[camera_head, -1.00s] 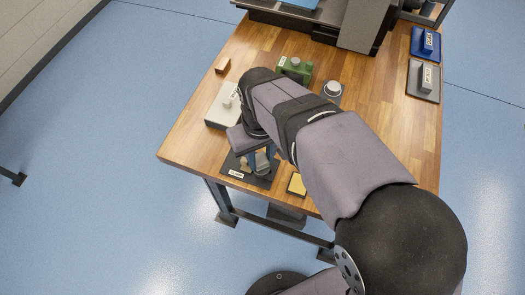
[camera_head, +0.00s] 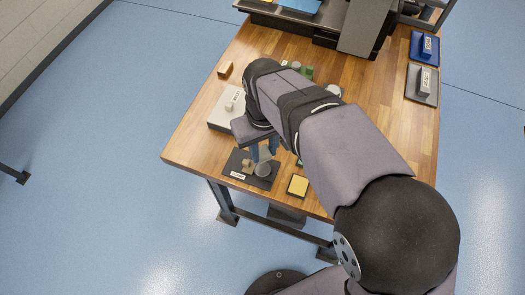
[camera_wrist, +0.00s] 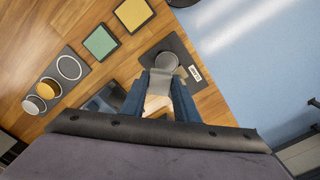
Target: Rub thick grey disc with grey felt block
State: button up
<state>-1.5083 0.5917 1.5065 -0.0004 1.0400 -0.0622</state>
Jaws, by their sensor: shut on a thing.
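A thick grey disc (camera_head: 263,170) lies on a dark mat (camera_head: 236,158) near the table's front edge. It also shows in the wrist view (camera_wrist: 166,60), just beyond my fingertips. My gripper (camera_head: 264,151) is shut on a grey felt block (camera_head: 265,156). In the wrist view, the block (camera_wrist: 160,81) sits between my two blue fingers, close to the disc and partly overlapping it. I cannot tell whether block and disc touch. My fingers hide part of the block.
A yellow pad (camera_head: 297,185) lies right of the mat. A light grey box (camera_head: 226,107) stands behind. In the wrist view, a green pad (camera_wrist: 100,42) and a dark holder with round pieces (camera_wrist: 69,68) lie left.

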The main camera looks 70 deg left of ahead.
jog(key=shift+r+p, duration=2.25)
jog(key=shift+r, duration=0.5)
jog(key=shift+f, duration=0.1)
